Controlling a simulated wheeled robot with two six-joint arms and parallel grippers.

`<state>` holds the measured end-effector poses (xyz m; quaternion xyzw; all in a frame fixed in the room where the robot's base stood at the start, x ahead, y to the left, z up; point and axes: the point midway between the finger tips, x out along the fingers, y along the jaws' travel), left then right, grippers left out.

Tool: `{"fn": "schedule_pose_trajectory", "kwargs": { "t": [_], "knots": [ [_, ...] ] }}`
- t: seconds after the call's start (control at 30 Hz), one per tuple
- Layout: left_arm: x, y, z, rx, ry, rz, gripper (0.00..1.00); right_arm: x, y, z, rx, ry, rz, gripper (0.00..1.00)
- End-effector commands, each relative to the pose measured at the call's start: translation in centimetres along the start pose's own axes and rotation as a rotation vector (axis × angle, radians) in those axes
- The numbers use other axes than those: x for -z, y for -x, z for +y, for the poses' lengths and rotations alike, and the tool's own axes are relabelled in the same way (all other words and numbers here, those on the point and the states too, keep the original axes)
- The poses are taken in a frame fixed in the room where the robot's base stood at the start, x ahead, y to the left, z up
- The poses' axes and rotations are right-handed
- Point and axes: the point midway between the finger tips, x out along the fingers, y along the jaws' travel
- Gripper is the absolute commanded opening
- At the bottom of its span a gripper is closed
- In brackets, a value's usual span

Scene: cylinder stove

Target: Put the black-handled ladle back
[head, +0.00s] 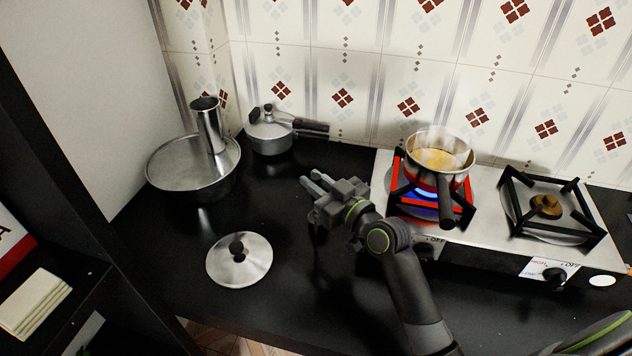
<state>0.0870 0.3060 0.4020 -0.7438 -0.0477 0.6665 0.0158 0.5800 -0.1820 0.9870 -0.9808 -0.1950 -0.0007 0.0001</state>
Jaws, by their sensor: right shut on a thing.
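My right gripper (316,184) is over the black counter, left of the stove, its fingers pointing to the upper left. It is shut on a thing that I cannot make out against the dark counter. I cannot pick out the black-handled ladle clearly anywhere in the head view. A tall metal cylinder (208,128) stands upright in or behind the wide silver pot (188,174) at the left; its inside is dark. A saucepan (452,145) with yellowish contents sits on the lit left burner (399,199). My left gripper is not in view.
A small lidded pot (270,140) with a dark handle stands by the back wall. A round lid (238,272) with a black knob lies on the counter. The right burner (546,206) is empty. The saucepan's dark handle (445,205) juts towards the front.

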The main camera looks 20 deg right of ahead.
Motion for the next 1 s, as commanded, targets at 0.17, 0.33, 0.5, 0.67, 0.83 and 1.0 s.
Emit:
{"fn": "schedule_pose_trajectory", "kwargs": {
  "t": [0.17, 0.33, 0.5, 0.67, 0.83, 1.0],
  "knots": [
    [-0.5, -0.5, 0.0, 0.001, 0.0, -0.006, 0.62, -0.4, 0.0, 0.0, 0.0, 0.001, 0.0, 0.2],
    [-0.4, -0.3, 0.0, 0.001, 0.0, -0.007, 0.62, -0.3, 0.0, 0.0, 0.0, 0.001, 0.0, 0.4],
    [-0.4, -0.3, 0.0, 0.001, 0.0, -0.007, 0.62, -0.3, 0.0, 0.0, 0.0, 0.001, 0.0, 0.4],
    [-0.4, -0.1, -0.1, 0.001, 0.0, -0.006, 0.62, 0.0, 0.0, 0.0, 0.0, 0.001, 0.0, 0.4],
    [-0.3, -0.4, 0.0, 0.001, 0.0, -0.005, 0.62, -0.2, 1.8, 0.1, -0.001, 0.003, -0.002, 0.4],
    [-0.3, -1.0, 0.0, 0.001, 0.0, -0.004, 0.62, -0.3, 5.4, 0.1, 0.0, 0.004, -0.003, 0.4]
  ]
}}
